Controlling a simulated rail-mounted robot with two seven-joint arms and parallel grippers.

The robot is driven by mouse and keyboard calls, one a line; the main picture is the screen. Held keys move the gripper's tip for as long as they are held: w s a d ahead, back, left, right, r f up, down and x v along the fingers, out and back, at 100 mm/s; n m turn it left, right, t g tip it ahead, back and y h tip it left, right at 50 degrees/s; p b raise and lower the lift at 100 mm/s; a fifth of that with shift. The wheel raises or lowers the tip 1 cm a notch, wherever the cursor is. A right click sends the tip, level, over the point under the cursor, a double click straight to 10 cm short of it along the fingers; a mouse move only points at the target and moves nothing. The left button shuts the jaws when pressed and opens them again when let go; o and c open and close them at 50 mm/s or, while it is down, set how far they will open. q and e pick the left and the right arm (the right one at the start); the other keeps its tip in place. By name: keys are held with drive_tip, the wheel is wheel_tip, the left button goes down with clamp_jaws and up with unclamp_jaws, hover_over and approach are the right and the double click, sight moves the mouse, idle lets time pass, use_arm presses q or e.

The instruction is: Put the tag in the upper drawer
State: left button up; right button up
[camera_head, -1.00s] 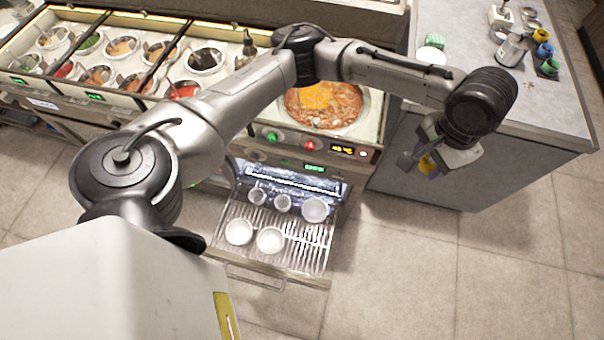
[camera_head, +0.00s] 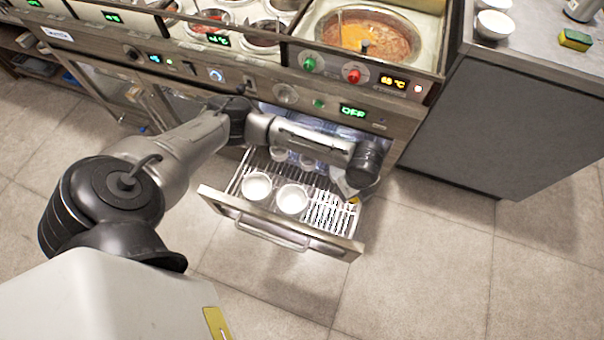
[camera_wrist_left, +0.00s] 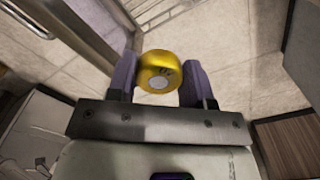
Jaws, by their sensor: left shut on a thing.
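The tag (camera_wrist_left: 160,72) is a yellow, round piece with dark marks and a pale spot on its face. In the left wrist view my left gripper (camera_wrist_left: 158,82) is shut on it, with one purple finger on each side. In the head view the same gripper (camera_head: 347,188) hangs at the right side of an open drawer (camera_head: 228,203), and only a bit of yellow shows below it. The drawer has a wire rack and a front handle. I cannot tell the tag's height above the rack. My right gripper is not in view.
White bowls (camera_head: 257,186) stand at the drawer's left, and smaller cups behind are partly hidden by my arm. The rack's front right is bare. The counter with controls and a food pan (camera_head: 370,35) overhangs the drawer. A grey cabinet (camera_head: 500,120) stands at right.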

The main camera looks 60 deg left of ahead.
use_arm(q)
drive_tip(key=s+a+f+m+b, duration=0.1)
drive_tip(key=s+f+m+b, duration=0.15)
drive_tip(key=f, duration=0.45)
drive_tip(key=s+a+f+m+b, duration=0.1)
drive_tip(key=s+f+m+b, duration=0.2)
drive_tip(key=f, duration=0.5)
drive_tip(key=m+b, duration=0.1)
drive_tip(key=b, duration=0.3)
hover_over(326, 223)
wheel_tip(326, 223, down, 6)
drive_tip(key=shift+r, duration=0.25)
drive_tip(key=shift+f+b, duration=1.15)
drive_tip(key=shift+f, duration=0.95)
drive_tip(key=shift+r, duration=0.1)
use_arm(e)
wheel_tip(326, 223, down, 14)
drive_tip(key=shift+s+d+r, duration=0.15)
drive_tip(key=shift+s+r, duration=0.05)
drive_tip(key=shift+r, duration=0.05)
use_arm(q)
drive_tip(key=o, duration=0.4)
drive_tip(key=shift+f, duration=0.2)
drive_tip(key=o, duration=0.5)
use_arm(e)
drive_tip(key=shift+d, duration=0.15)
